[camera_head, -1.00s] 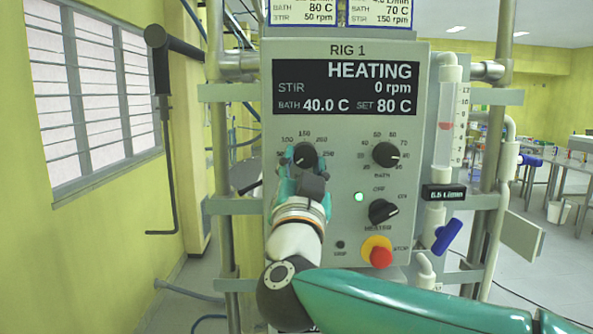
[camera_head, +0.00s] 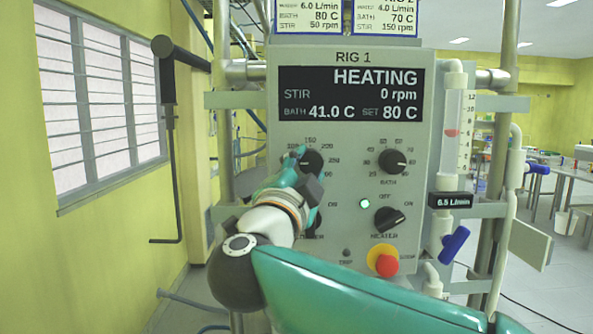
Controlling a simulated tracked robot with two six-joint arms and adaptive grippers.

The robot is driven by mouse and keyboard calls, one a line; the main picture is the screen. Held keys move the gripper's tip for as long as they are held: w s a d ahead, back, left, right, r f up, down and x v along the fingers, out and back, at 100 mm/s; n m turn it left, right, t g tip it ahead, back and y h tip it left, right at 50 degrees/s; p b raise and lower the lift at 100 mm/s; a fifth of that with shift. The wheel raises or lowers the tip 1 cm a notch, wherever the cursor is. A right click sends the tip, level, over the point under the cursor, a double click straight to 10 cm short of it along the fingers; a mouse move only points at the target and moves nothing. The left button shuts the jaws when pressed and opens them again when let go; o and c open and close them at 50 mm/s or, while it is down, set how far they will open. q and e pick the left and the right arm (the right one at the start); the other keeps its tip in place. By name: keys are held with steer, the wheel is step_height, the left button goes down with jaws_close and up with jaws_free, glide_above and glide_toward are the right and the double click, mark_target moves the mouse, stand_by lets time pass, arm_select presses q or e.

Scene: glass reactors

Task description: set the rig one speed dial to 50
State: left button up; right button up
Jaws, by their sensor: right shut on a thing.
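The rig one panel (camera_head: 350,85) faces me, and its display (camera_head: 351,95) reads HEATING, STIR 0 rpm, BATH 41.0 C, SET 80 C. The black stir speed dial (camera_head: 314,163) is at the panel's left, with a numbered scale around it. My right gripper (camera_head: 300,160), teal with dark parts, is shut on this dial from its left and lower side. The gripper hides part of the dial and scale. My left gripper is not in view.
The bath dial (camera_head: 394,162) sits to the right, above the heater switch (camera_head: 389,220). A red stop button (camera_head: 386,264) is below. A flow tube (camera_head: 454,130) and blue valve handle (camera_head: 455,243) flank the panel. Cards (camera_head: 346,18) hang above.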

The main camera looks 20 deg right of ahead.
steer(key=shift+r, duration=0.1)
steer(key=o, duration=1.1)
steer(key=shift+d, duration=0.1)
steer(key=shift+o, duration=0.2)
steer(key=v, duration=1.2)
